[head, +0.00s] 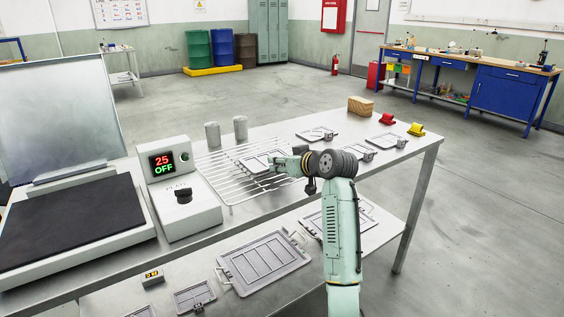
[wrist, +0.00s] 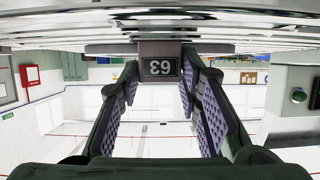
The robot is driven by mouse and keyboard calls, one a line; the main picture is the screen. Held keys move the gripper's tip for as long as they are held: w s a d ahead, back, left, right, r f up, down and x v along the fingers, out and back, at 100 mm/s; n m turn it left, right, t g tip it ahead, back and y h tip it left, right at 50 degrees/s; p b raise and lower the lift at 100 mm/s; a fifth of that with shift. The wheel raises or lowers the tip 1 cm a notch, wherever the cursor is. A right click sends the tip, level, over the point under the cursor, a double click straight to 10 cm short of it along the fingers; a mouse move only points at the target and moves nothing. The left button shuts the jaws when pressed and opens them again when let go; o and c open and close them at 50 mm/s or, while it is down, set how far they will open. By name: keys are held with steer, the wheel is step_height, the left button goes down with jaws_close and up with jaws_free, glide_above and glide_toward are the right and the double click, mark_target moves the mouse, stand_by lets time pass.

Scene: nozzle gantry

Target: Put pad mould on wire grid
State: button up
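The pad mould (head: 255,160), a flat grey framed plate, is over the wire grid (head: 225,180) near the grid's right side. Whether it rests on the bars or hovers just above is not clear. My gripper (head: 284,163) is at its near right end. The mould's underside is hidden.
A control box (head: 185,190) reading 25 OFF stands left of the grid. Two grey cylinders (head: 240,128) stand behind it. More moulds (head: 318,134) lie to the right with a wooden block (head: 360,106). A lower shelf holds larger moulds (head: 264,262).

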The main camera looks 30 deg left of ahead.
steer(key=o, duration=0.3)
steer(key=shift+o, duration=0.2)
steer(key=shift+r, duration=0.1)
